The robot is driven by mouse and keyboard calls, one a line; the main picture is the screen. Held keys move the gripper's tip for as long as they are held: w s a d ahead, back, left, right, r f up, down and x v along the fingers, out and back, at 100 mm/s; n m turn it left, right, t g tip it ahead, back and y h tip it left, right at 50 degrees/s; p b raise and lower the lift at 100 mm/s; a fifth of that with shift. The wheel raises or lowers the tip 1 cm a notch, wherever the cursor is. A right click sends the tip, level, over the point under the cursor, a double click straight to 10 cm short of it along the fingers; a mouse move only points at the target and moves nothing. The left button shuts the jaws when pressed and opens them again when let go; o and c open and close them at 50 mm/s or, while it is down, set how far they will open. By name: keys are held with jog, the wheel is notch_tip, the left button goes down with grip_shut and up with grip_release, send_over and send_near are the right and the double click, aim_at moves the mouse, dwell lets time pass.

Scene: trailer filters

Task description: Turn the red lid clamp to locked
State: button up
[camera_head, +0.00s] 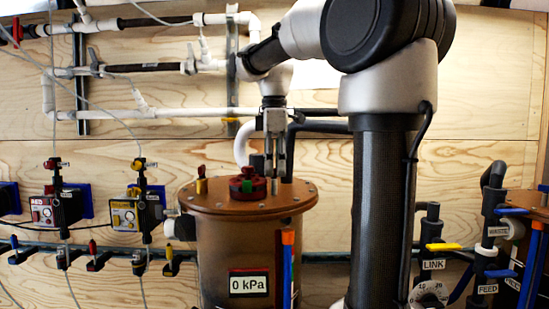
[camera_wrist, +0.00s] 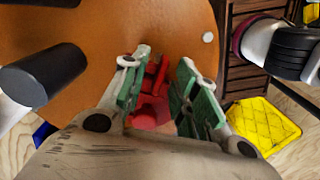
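The red lid clamp (camera_head: 259,187) sits on top of the round brown lid (camera_head: 215,203) of the vessel, with a green piece at its middle. My gripper (camera_head: 275,172) points down at the lid, close to the right side of the clamp in the head view. In the wrist view, the green-padded fingers of my gripper (camera_wrist: 160,64) are apart, with a red bar of the clamp (camera_wrist: 152,110) showing between them. A gap shows by the right finger; contact on the left side is unclear. The clamp's lower part is hidden by my gripper.
A brass-coloured fitting with a red top (camera_head: 201,182) stands on the lid's left. A 0 kPa display (camera_head: 249,283) is on the vessel's front. An orange-topped blue tube (camera_head: 288,260) stands in front. White pipes (camera_head: 160,115) run along the wooden wall behind.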

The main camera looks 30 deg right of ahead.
notch_tip(320, 180, up, 12)
dwell(0.4)
jog(key=shift+f, duration=0.1)
dwell(0.3)
